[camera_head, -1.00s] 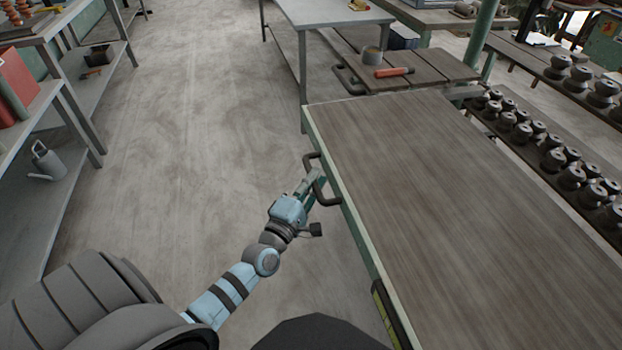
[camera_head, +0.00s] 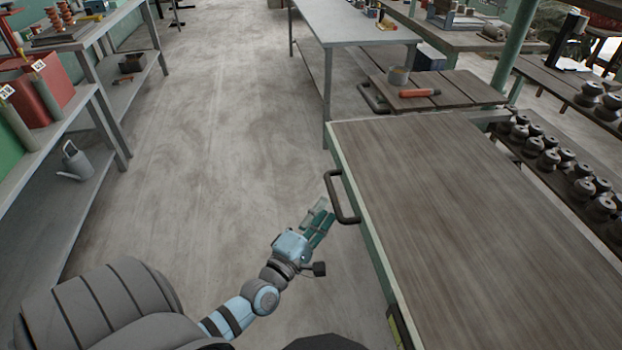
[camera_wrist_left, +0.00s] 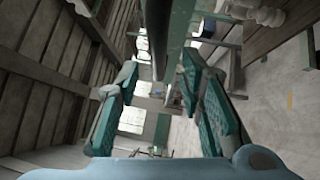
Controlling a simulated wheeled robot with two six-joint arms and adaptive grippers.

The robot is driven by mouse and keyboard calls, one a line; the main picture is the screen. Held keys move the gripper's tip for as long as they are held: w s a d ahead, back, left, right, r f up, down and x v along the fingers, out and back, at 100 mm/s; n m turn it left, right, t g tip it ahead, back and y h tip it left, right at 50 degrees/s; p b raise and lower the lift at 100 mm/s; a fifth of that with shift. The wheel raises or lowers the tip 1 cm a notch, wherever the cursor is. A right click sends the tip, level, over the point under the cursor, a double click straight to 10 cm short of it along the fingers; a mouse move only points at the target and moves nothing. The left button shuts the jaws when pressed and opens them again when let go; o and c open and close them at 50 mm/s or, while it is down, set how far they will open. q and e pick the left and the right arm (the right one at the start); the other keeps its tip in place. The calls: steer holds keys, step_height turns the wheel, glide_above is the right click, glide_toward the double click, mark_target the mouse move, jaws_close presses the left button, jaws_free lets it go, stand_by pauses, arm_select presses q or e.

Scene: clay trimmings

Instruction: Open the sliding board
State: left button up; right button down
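The sliding board (camera_head: 460,210) is a broad brown wooden panel with a pale green edge, at the right of the head view. A dark bar handle (camera_head: 337,205) sticks out from its left edge. My left gripper (camera_head: 324,217) is just left of the handle, with a small gap and its fingers apart. In the left wrist view the green finger pads (camera_wrist_left: 164,105) are spread with nothing gripped between them. A green edge (camera_wrist_left: 182,45) runs beyond them; I cannot tell for sure which part it is. My right gripper is out of view.
Dark round pots (camera_head: 560,160) stand on a rack beyond the board's right side. A slatted board (camera_head: 440,90) with its own handle holds a grey cup and an orange-handled tool. A grey table (camera_head: 350,25) stands behind. Shelves (camera_head: 100,130) line the left; the floor between is clear.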

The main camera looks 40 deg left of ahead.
arm_select(q)
steer(key=s, duration=0.6)
steer(key=shift+s+d+f, duration=0.25)
steer(key=shift+d+f, duration=0.1)
steer(key=shift+f, duration=0.05)
